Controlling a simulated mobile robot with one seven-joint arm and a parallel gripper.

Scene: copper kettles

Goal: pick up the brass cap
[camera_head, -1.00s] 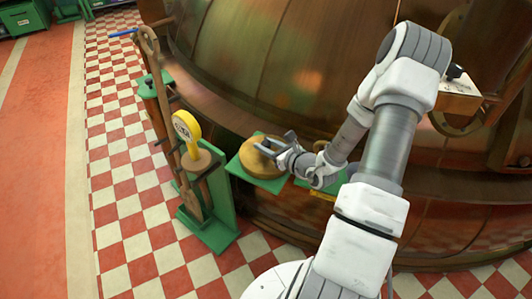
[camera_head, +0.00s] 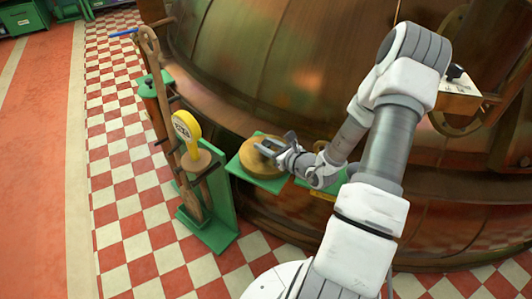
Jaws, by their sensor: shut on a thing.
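The brass cap (camera_head: 250,163) looks like a wide, round, brass-coloured disc. It sits on a small green shelf (camera_head: 273,186) in front of the copper kettle. My gripper (camera_head: 266,147) reaches in from the right, its grey fingers at the top of the disc, and is shut on the cap. The fingers hide part of the cap's upper right side. I cannot make out any gap between the cap and the shelf.
The large copper kettle (camera_head: 270,60) curves close behind the shelf. A green stand (camera_head: 213,232) with a yellow dial gauge (camera_head: 187,128) and long-handled tools stands just left. Checkered floor (camera_head: 120,190) lies open further left.

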